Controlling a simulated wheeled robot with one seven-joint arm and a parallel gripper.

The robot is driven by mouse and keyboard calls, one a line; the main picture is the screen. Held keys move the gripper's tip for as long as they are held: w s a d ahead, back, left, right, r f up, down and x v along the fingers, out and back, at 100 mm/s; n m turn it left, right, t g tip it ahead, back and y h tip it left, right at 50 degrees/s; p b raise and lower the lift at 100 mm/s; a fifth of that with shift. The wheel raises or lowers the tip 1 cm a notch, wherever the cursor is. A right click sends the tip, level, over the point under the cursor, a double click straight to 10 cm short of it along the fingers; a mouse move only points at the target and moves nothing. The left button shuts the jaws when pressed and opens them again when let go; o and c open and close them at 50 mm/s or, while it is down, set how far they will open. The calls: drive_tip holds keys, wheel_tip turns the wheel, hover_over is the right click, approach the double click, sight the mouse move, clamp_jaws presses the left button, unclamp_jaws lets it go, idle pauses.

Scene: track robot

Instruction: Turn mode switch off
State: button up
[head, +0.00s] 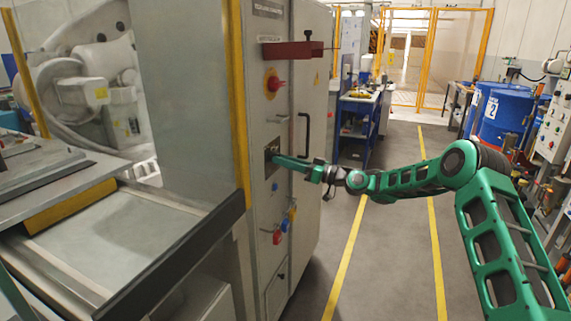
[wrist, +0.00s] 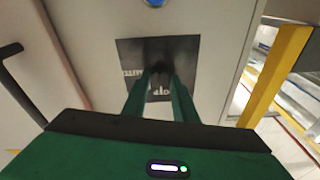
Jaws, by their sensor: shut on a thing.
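My gripper (head: 276,160) reaches left to the front of the grey cabinet (head: 272,208) in the head view. In the wrist view its two green fingers (wrist: 160,82) are shut on a dark knob, the mode switch (wrist: 158,50), in the middle of a dark square plate (wrist: 184,50). Part of some white lettering shows on the plate. The fingers and shadow hide most of the switch, so its exact angle cannot be told. The plate also shows in the head view (head: 271,148), just behind the fingertips.
Above the plate are a red rotary handle (head: 275,84) on yellow and a red bar latch (head: 292,51). Coloured buttons (head: 277,237) sit below. The marked aisle (head: 385,260) is open floor.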

drive_tip(key=shift+a+f, duration=0.15)
drive_tip(key=shift+f, duration=0.2)
drive_tip(key=o, duration=1)
drive_tip(key=shift+o, duration=0.2)
drive_tip(key=shift+r, duration=0.15)
drive_tip(key=v, duration=1.1)
